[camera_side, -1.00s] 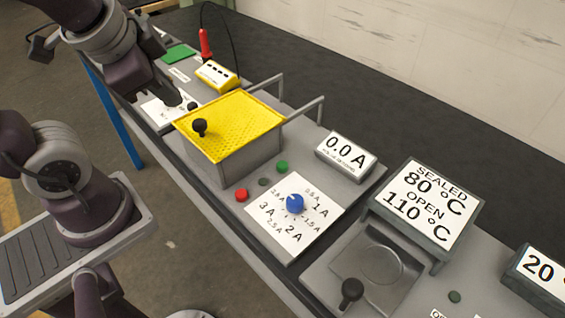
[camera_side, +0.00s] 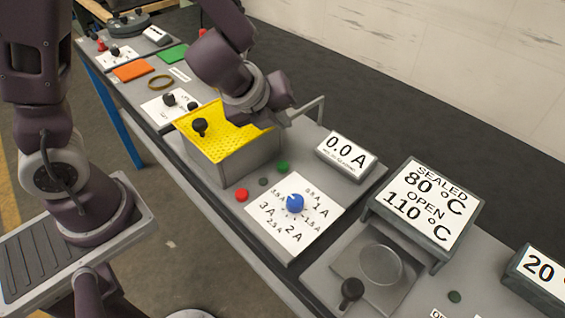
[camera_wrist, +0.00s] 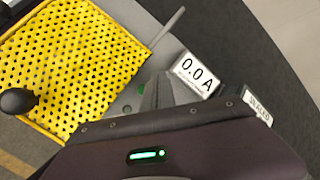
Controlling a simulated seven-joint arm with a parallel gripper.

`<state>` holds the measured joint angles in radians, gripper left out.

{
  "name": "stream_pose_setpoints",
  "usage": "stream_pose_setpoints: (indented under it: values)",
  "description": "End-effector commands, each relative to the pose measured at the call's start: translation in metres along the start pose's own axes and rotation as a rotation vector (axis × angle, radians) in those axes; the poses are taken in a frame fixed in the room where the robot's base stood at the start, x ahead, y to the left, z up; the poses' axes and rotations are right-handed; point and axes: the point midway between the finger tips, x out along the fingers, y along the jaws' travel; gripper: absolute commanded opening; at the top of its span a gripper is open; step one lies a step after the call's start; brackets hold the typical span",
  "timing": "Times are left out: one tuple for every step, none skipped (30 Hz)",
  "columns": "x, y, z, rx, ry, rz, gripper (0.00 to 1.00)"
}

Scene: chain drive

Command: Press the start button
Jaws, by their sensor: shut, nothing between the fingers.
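A green button (camera_side: 282,166) sits on the grey panel beside the perforated yellow cover (camera_side: 215,135); no label on it is legible. A dark button (camera_side: 263,181) and a red button (camera_side: 241,195) lie in line with it. My gripper (camera_side: 287,118) is shut and empty, above the right edge of the yellow cover, up and behind the green button. In the wrist view the grey fingers (camera_wrist: 160,88) are together, close beside the green button (camera_wrist: 142,88) in the picture. The gap in height between fingertips and button is hard to tell.
A 0.0 A display (camera_side: 346,155) stands to the right. A blue dial (camera_side: 295,203) on a white plate lies in front of the buttons.

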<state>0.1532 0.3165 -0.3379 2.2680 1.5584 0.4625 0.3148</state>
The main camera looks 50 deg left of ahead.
Motion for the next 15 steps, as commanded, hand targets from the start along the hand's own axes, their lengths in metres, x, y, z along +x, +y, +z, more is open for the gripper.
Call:
stream_pose_setpoints:
  values:
    - [0.001, 0.001, -0.001, 0.000, 0.000, 0.002, 0.00]
    - [0.003, 0.002, -0.002, 0.001, 0.000, 0.004, 0.00]
    - [0.005, 0.004, -0.003, 0.002, -0.001, 0.007, 0.00]
    - [0.008, 0.006, -0.004, 0.003, -0.001, 0.010, 0.00]
    - [0.011, 0.008, -0.006, 0.003, -0.001, 0.011, 0.00]
    - [0.015, 0.011, -0.008, 0.005, -0.001, 0.011, 0.00]
    - [0.019, 0.012, -0.010, 0.004, 0.000, 0.009, 0.00]
    - [0.022, 0.014, -0.013, 0.004, 0.002, 0.008, 0.00]
    - [0.027, 0.016, -0.015, 0.003, 0.002, 0.006, 0.00]
    - [0.031, 0.019, -0.017, 0.003, 0.001, 0.009, 0.00]
    - [0.035, 0.021, -0.019, 0.003, 0.000, 0.010, 0.00]
    - [0.039, 0.023, -0.021, 0.003, -0.001, 0.010, 0.00]
    - [0.043, 0.025, -0.023, 0.003, 0.000, 0.009, 0.00]
    - [0.046, 0.027, -0.025, 0.002, 0.001, 0.007, 0.00]
    - [0.050, 0.028, -0.028, 0.000, 0.002, 0.004, 0.00]
